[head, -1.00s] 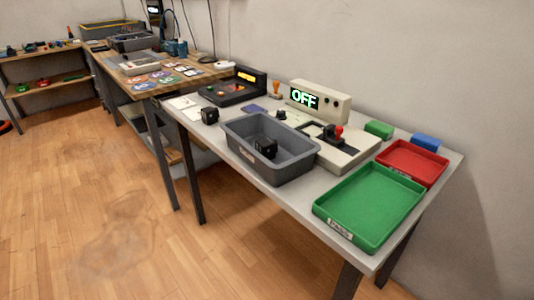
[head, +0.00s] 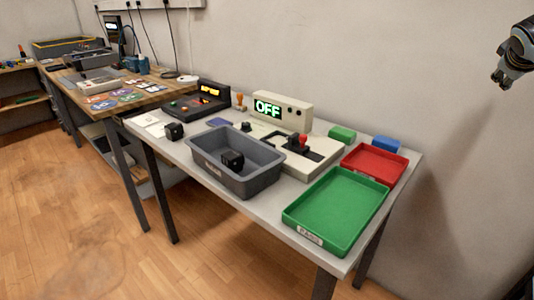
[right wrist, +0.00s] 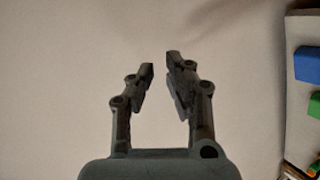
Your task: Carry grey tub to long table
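The grey tub (head: 262,183) stands on the white-topped table (head: 268,226) in the middle of the head view, near its front edge. A small black block (head: 232,161) lies inside it. My right gripper (head: 499,80) shows at the upper right of the head view, in front of the wall and well away from the tub. In the right wrist view its two fingers (right wrist: 160,62) are apart with nothing between them. My left gripper is not in view. Which table is the long one cannot be told for sure.
A green tray (head: 338,211) and a red tray (head: 374,162) lie right of the tub. A beige device (head: 282,107) reading OFF stands behind it. A wooden-topped table (head: 133,98) adjoins at the left. Wooden floor (head: 75,215) lies open at the front left.

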